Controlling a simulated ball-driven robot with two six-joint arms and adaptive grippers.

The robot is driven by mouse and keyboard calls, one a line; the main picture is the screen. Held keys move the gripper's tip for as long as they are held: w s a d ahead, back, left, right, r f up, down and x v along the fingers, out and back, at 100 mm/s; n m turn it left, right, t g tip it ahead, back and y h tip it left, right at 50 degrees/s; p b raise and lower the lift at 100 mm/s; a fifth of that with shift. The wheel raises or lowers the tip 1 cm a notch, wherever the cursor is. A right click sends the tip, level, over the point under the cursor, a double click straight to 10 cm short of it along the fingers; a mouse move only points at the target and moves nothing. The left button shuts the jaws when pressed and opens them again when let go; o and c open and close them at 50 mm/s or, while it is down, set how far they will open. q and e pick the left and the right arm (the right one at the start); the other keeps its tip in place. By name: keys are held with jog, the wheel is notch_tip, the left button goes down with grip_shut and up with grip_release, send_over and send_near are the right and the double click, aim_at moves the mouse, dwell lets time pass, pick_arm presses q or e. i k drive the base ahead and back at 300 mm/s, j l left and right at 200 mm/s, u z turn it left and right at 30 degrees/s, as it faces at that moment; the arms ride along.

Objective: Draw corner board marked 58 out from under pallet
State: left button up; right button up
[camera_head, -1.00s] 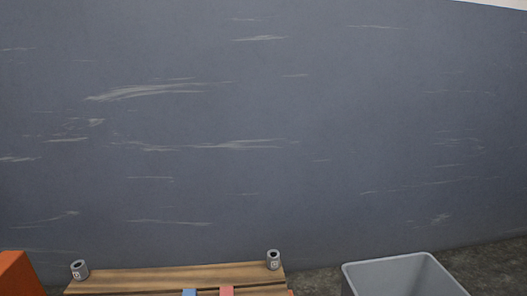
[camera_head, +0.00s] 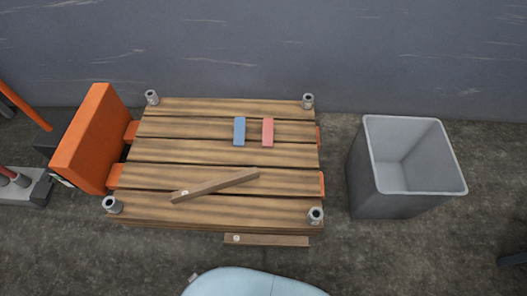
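A wooden pallet (camera_head: 160,152) of brown slats stands on the floor in the head view. One brown board (camera_head: 222,185) lies diagonally on its top, with a small white tag near its left end. Another brown board (camera_head: 275,240) shows along the pallet's front edge, low down, with a white tag at its left end. Part of this board may be hidden under the pallet; I cannot tell how much. The marks on both tags are too small to read, so I cannot tell which is 58. Neither of my grippers is in view.
Grey cans (camera_head: 316,215) stand at the pallet's corners. A blue block (camera_head: 239,131) and a red block (camera_head: 268,132) lie on top. An orange lifting machine (camera_head: 88,140) is at the left. An open grey bin (camera_head: 375,195) stands right. Floor between pallet and bin is clear.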

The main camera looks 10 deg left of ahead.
aim_at(231, 239)
jog(key=k+j, duration=0.25)
jog(key=k, duration=0.2)
jog(key=k+j+z, duration=0.15)
jog(key=k, duration=0.35)
jog(key=j, duration=0.05)
